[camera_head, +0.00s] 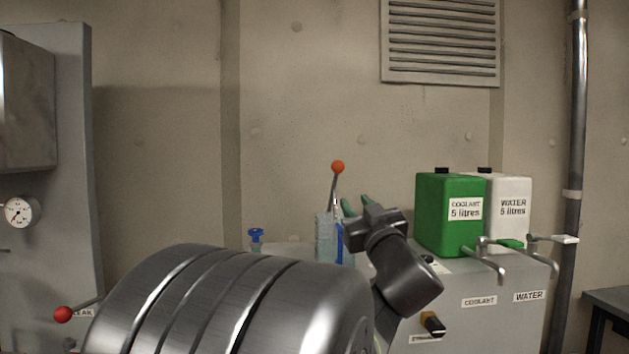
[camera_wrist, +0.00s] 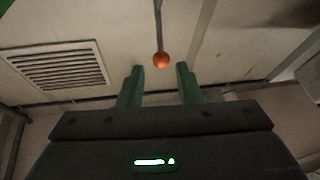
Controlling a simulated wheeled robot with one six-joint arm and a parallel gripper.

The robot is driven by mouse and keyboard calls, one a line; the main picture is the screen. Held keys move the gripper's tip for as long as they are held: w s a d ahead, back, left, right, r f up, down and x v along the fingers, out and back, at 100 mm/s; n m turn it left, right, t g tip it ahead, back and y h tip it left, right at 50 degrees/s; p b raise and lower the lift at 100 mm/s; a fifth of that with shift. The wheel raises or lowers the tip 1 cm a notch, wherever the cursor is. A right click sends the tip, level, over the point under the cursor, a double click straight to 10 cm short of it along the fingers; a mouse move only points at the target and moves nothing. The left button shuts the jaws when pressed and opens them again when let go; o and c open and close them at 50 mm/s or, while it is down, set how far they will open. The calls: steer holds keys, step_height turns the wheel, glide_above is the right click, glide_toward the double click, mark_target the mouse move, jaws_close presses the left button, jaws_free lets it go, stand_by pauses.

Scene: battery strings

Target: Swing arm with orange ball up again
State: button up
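The orange ball (camera_head: 338,167) is on the end of a thin metal arm (camera_head: 333,189) that stands up, tilted slightly right, behind the clear blue-tinted container in the head view. In the wrist view the ball (camera_wrist: 161,60) hangs at the end of its rod (camera_wrist: 158,25), between and just beyond my fingertips. My gripper (camera_head: 357,201) has green fingers and sits just below and right of the ball in the head view. In the wrist view my gripper (camera_wrist: 160,69) is open, with a gap on both sides of the ball. The foot of the arm is hidden.
A green coolant can (camera_head: 436,225) and a white water can (camera_head: 514,210) with taps stand on the grey cabinet (camera_head: 510,320) to the right. A blue valve (camera_head: 256,238) is to the left. A red-balled lever (camera_head: 63,314) is at the far left cabinet.

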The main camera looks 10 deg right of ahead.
mark_target(337, 177)
steer(key=p+x, duration=0.3)
steer(key=x, duration=1)
steer(key=shift+w+r, duration=0.15)
steer(key=shift+w, duration=0.05)
jaws_close()
